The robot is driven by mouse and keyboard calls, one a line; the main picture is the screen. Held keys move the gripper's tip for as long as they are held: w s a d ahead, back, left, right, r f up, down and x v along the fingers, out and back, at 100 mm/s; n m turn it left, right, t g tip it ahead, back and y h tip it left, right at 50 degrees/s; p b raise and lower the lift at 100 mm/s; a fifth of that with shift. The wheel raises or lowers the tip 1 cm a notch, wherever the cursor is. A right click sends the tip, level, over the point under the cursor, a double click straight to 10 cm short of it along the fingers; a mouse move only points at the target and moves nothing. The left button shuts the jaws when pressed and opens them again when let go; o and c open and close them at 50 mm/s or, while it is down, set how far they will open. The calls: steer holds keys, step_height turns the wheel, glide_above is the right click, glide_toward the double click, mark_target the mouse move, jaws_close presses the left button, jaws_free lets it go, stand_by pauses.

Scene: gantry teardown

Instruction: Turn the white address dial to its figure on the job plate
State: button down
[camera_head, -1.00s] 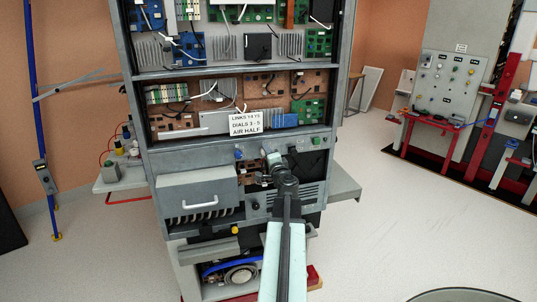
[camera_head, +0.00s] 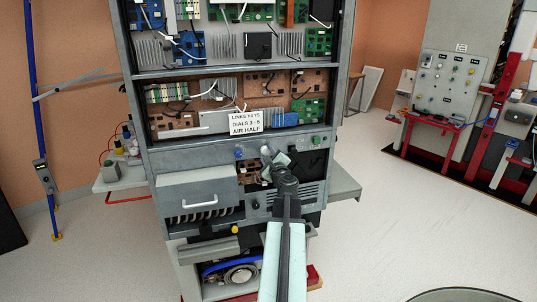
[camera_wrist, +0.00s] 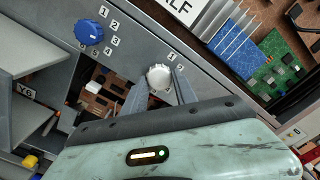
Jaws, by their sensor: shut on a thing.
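The white address dial (camera_wrist: 158,78) sits on the grey panel, between the two fingertips of my gripper (camera_wrist: 160,82). My gripper is shut on it. The figures 1 and 2 show just above the dial; its other figures are hidden by my fingers and gripper body. Its pointer setting cannot be read. In the head view my gripper (camera_head: 272,156) reaches the panel below the job plate (camera_head: 246,122). The plate reads "LINKS Y4 Y5", "DIALS 3 -" with a small last figure, perhaps 6, and "AIR HALF".
A blue dial (camera_wrist: 90,32) with printed figures is left of the white one. An open bay (camera_wrist: 105,95) with brown boards lies below the dials. A grey drawer with a handle (camera_head: 200,202) is at the left. Circuit boards (camera_head: 306,112) fill the shelf above.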

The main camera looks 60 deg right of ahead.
steer(key=shift+s+m, duration=0.1)
steer(key=shift+m, duration=1.2)
steer(key=c, duration=1)
jaws_free()
steer(key=shift+s+a, duration=0.3)
steer(key=shift+a, duration=0.1)
steer(key=v, duration=0.6)
steer(key=shift+s, duration=0.15)
steer(key=shift+a, duration=0.1)
